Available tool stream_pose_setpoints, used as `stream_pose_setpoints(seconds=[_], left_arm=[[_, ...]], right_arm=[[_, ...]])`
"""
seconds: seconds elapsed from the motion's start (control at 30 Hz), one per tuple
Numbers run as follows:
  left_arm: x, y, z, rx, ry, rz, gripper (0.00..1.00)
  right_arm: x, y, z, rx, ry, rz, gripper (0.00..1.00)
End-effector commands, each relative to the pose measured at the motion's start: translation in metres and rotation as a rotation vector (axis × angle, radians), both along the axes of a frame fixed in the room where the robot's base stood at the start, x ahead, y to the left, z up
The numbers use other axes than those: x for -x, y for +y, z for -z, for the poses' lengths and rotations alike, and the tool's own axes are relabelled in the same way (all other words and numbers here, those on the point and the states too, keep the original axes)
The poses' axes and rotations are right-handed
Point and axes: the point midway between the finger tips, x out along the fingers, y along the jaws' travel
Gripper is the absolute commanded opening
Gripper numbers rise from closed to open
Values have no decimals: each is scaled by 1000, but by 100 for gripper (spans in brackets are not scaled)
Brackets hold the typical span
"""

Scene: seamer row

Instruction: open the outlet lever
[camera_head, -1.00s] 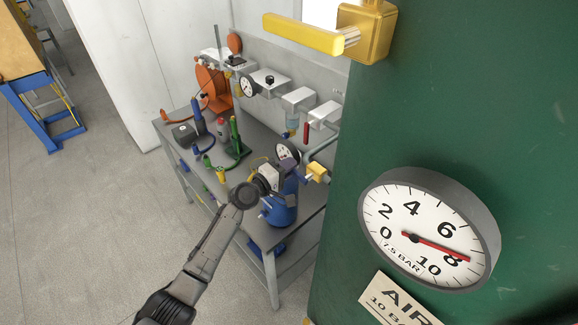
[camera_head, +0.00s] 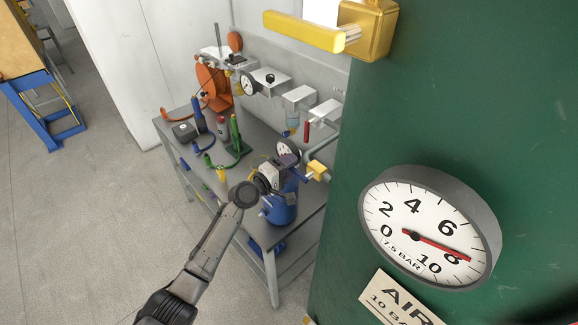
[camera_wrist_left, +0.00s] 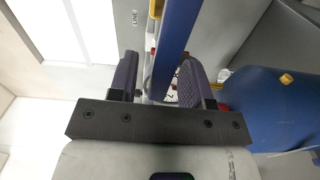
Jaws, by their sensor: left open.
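My left gripper (camera_head: 290,160) is above the blue vessel (camera_head: 282,210) on the bench. Its purple fingers are open, as the left wrist view (camera_wrist_left: 160,82) shows. There a long blue bar, seemingly the outlet lever (camera_wrist_left: 177,42), runs between the fingers, close to the right one; I cannot tell whether they touch. In the head view a short blue lever (camera_head: 301,178) shows beside a yellow valve body (camera_head: 318,170), to the right of the hand. The gripper partly hides the vessel's top. My right gripper is not in view.
A green tank (camera_head: 450,110) with a big dial gauge (camera_head: 430,228) and a large yellow lever (camera_head: 305,32) fills the near right. The grey bench (camera_head: 262,233) also carries a dial gauge (camera_head: 289,150), a green tool stand (camera_head: 236,140) and an orange reel (camera_head: 210,85).

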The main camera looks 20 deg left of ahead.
Motion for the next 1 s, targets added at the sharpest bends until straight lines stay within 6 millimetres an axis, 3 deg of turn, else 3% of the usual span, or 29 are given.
stream_pose_setpoints(seconds=[0.27,0.7,1.0], left_arm=[[7,4,0,0,0,-1,45],[80,39,1,-3,1,-1,45],[115,56,1,-1,0,0,45]], right_arm=[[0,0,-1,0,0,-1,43],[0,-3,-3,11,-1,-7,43],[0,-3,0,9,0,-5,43]])
